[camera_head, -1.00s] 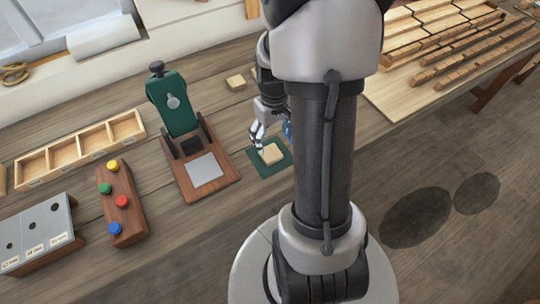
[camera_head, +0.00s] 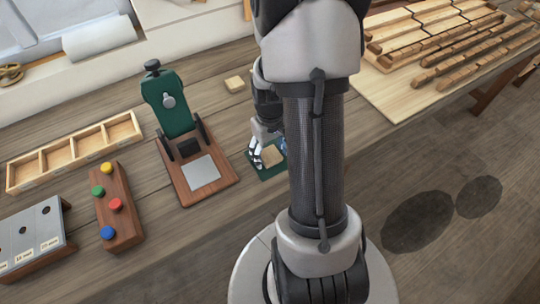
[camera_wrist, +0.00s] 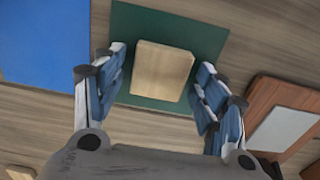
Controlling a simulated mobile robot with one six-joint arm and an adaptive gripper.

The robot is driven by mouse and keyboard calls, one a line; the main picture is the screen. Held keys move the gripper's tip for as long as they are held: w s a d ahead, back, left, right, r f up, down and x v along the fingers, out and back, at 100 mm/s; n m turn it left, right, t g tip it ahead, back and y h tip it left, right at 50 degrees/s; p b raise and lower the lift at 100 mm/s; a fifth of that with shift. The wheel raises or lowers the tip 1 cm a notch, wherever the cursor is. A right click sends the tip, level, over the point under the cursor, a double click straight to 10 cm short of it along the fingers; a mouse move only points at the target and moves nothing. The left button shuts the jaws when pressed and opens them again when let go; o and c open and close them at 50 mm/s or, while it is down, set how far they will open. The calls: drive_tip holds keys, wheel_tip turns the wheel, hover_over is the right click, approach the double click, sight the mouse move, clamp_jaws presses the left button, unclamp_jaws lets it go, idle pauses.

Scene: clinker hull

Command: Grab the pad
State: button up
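A tan square pad (camera_wrist: 160,72) lies on a dark green mat (camera_wrist: 205,35) on the bench. In the head view the pad (camera_head: 272,156) is partly hidden by my gripper (camera_head: 263,158), and the mat (camera_head: 268,174) shows around it. In the wrist view my gripper (camera_wrist: 162,68) is open, with one finger on each side of the pad. A gap shows between the pad and each finger, with green mat visible in it. I cannot tell how high the fingertips are above the mat.
A green press on a wooden base (camera_head: 222,186) stands left of the mat. Further left are a block with coloured knobs (camera_head: 118,210) and a divided wooden tray (camera_head: 70,148). Another small tan block (camera_head: 235,84) lies behind. A blue flat thing (camera_wrist: 45,40) shows in the wrist view.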

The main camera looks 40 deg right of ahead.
drive_tip(key=c, duration=0.8)
